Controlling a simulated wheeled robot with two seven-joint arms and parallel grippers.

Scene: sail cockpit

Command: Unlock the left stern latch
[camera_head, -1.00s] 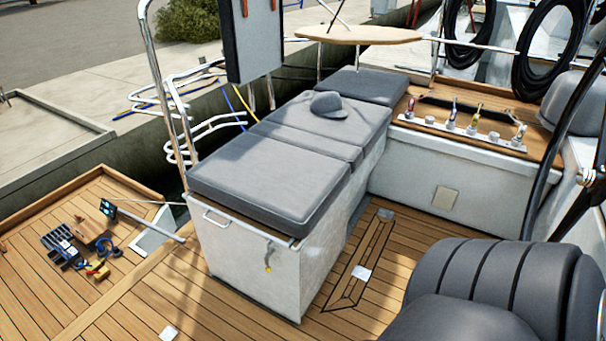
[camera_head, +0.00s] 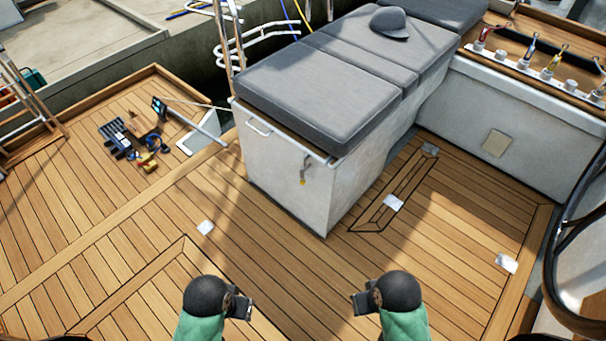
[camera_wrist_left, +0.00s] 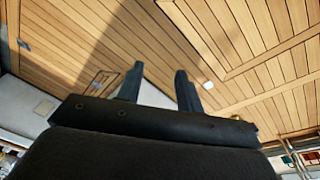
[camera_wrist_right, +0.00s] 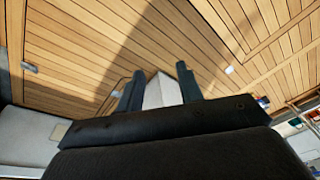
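My left gripper (camera_head: 246,306) is low in the head view, left of and well short of the locker. Its fingers stand apart and empty in the left wrist view (camera_wrist_left: 159,72). My right gripper (camera_head: 358,304) is low and to the right, also short of the locker. Its fingers stand apart and empty in the right wrist view (camera_wrist_right: 160,74).
Grey cushions (camera_head: 330,75) with a grey cap (camera_head: 389,23) top the locker. A metal handle (camera_head: 257,127) sits on its end face. Wooden deck (camera_head: 290,265) lies clear before me. Tools (camera_head: 130,140) lie on the stern platform. A dark wheel (camera_head: 570,250) stands at right.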

